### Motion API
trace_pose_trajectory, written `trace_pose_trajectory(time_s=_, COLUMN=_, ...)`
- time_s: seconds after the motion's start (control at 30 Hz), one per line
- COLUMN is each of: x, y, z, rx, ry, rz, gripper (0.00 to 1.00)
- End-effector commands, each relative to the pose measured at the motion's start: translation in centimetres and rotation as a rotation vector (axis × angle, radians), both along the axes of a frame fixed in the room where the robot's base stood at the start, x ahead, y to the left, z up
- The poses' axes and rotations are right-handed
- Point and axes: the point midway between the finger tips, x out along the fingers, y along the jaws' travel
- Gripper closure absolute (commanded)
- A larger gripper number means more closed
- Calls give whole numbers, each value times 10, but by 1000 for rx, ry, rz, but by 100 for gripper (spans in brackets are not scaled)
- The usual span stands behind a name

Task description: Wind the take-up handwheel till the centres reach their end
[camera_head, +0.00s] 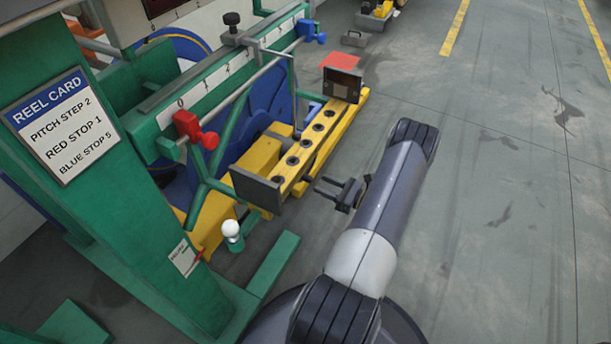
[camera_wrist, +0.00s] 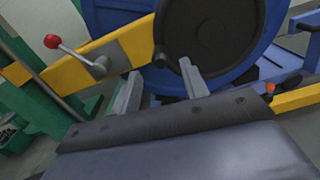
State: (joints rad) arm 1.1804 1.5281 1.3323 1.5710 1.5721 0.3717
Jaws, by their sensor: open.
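I cannot clearly identify the take-up handwheel. In the wrist view a black disc (camera_wrist: 225,35) sits at the middle of a large blue wheel or reel (camera_wrist: 275,15), and I cannot tell which part it is. A crank lever with a red ball (camera_wrist: 52,41) is on a yellow arm at the left of that view. My gripper (camera_head: 325,188) is open and empty beside the yellow rail (camera_head: 318,135) in the head view. In the wrist view its fingers (camera_wrist: 160,85) point toward the blue wheel, with no visible contact. The centres are not clearly visible.
A green frame carries a numbered scale with a red stop (camera_head: 195,130) near 0 and a blue stop (camera_head: 311,30) at the far end. A reel card (camera_head: 62,125) is on the left post. A white knob (camera_head: 232,230) stands low near it. Floor at right is clear.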

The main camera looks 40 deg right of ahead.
Motion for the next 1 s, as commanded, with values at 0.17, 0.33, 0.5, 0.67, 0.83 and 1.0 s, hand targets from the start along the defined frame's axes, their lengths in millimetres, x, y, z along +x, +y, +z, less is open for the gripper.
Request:
trace_pose_trajectory(time_s=0.17, x=33, y=15, z=-1, rx=-1, ry=0, rz=6, gripper=57)
trace_pose_trajectory(time_s=0.33, x=56, y=24, z=-1, rx=-2, ry=1, rz=4, gripper=57)
trace_pose_trajectory(time_s=0.5, x=66, y=28, z=0, rx=-2, ry=0, rz=3, gripper=57)
trace_pose_trajectory(time_s=0.67, x=68, y=28, z=0, rx=-2, ry=0, rz=1, gripper=57)
trace_pose_trajectory(time_s=0.83, x=67, y=28, z=0, rx=-2, ry=0, rz=1, gripper=61)
trace_pose_trajectory(time_s=1.0, x=67, y=28, z=0, rx=-2, ry=0, rz=2, gripper=75)
